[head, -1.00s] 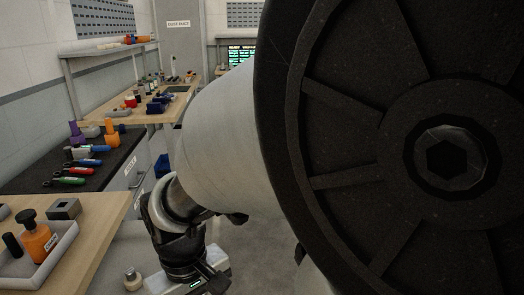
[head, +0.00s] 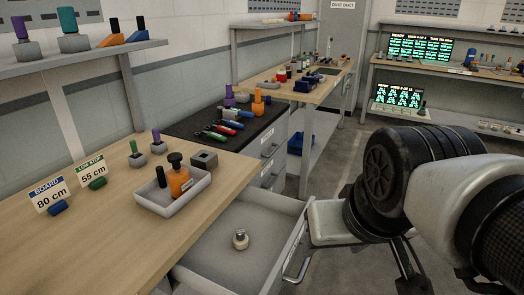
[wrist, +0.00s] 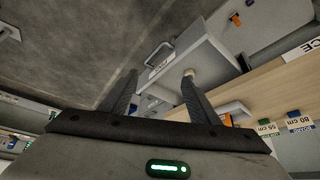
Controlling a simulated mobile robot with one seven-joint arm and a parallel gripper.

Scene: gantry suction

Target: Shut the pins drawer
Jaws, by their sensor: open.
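An open grey drawer (head: 225,272) sticks out from under the wooden bench at the lower middle of the head view. A bar handle (head: 298,262) is on its front. A small pale knobbed object (head: 240,239) stands inside it. In the wrist view a drawer (wrist: 205,52) with a handle and a label lies ahead of my fingers; the label is too small to read.
The wooden bench (head: 90,240) carries a white tray (head: 150,208) with an orange bottle (head: 180,178), plus signs and small blocks. Closed drawers (head: 272,160) stand beyond, under a black top with tools. Open floor shows to the right, partly behind my arm.

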